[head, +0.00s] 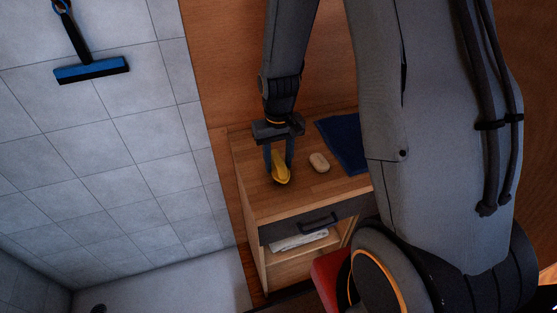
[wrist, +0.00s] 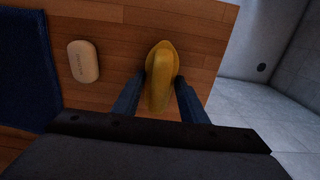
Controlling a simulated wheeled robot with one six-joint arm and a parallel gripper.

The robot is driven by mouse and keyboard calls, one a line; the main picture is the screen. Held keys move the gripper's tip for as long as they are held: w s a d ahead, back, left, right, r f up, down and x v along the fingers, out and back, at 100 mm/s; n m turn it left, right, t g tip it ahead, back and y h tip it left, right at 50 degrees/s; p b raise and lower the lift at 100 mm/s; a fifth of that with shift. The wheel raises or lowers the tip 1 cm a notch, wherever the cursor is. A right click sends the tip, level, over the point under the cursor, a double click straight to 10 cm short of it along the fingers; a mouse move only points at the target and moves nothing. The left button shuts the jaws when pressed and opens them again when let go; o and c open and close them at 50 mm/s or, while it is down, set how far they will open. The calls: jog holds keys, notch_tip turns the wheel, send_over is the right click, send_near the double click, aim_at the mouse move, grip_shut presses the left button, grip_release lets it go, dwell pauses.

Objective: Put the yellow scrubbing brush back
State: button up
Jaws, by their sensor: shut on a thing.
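The yellow scrubbing brush (head: 280,168) is between the two fingers of my gripper (head: 278,160), over the wooden top of a small cabinet (head: 262,200). In the wrist view the brush (wrist: 160,80) points away from my gripper (wrist: 160,90), and the fingers press on both its sides. My gripper is shut on it. I cannot tell whether the brush touches the cabinet top. Its underside is hidden.
A bar of soap (head: 319,163) and a dark blue cloth (head: 344,142) lie beside the brush on the cabinet top. Below are a dark drawer (head: 310,228) and a shelf with a white folded cloth (head: 298,241). A blue squeegee (head: 92,70) hangs on the tiled wall.

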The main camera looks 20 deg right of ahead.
aim_at(278, 159)
jog(key=shift+f, duration=0.1)
jog(key=o, duration=0.9)
jog(key=shift+o, duration=0.2)
notch_tip(278, 159, up, 12)
jog(key=b, duration=0.3)
jog(key=s+f+t, duration=0.1)
jog(key=s+f, duration=0.1)
jog(key=s, duration=0.7)
jog(key=shift+s+t, duration=0.2)
jog(key=shift+t, duration=0.1)
